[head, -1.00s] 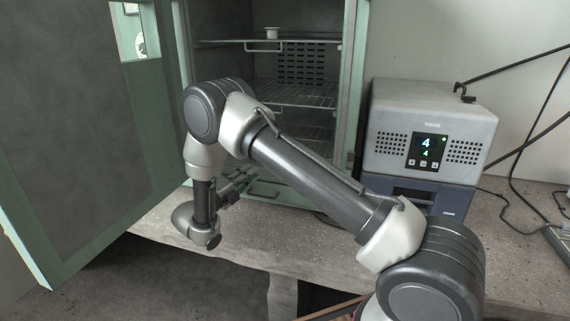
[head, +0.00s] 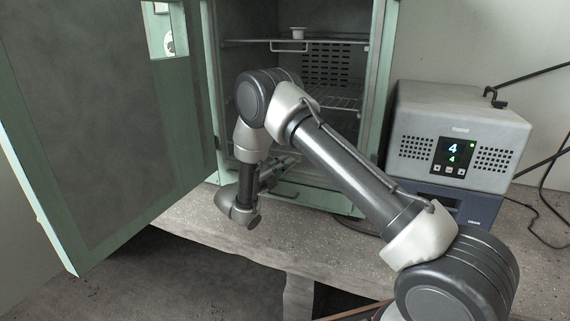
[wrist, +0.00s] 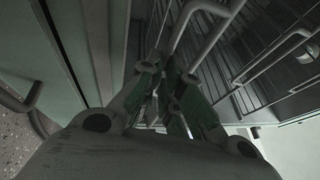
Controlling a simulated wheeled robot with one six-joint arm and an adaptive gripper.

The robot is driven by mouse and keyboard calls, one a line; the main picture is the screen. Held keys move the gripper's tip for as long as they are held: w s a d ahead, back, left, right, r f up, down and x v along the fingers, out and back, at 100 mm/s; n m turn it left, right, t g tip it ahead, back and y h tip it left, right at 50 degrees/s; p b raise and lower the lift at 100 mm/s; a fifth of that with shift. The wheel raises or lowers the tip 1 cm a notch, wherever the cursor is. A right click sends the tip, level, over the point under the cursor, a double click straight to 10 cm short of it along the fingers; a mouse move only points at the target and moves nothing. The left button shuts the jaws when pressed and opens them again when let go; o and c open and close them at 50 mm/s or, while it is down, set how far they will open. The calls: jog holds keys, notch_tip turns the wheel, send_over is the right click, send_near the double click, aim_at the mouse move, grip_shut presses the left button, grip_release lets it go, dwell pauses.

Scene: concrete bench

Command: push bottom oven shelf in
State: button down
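The oven (head: 386,70) is a pale green cabinet on the bench, and its door (head: 110,110) is swung open to the left. Wire shelves show inside, the upper one (head: 325,41) with a front loop handle. My arm covers much of the lower interior. A low wire loop (head: 283,195) shows at the oven's bottom front; I cannot tell surely whether it belongs to the bottom shelf. My gripper (head: 287,163) is at the lower opening. In the wrist view its fingers (wrist: 170,72) are close together and look shut, near wire rods (wrist: 182,22); contact is unclear.
A small white cup-like item (head: 298,32) stands on the upper shelf. A grey control box (head: 455,130) with a lit display sits on a blue unit (head: 475,205) to the right of the oven. Bare bench top (head: 205,215) lies in front. Black cables hang at the right.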

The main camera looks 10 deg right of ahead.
jog(key=w+d, duration=0.2)
jog(key=w, duration=0.1)
jog(key=shift+w+d, duration=0.2)
jog(key=shift+d, duration=0.05)
jog(key=c, duration=2)
grip_release()
jog(key=shift+c, duration=0.2)
jog(key=shift+o, duration=0.8)
jog(key=shift+w, duration=0.1)
jog(key=v, duration=1.2)
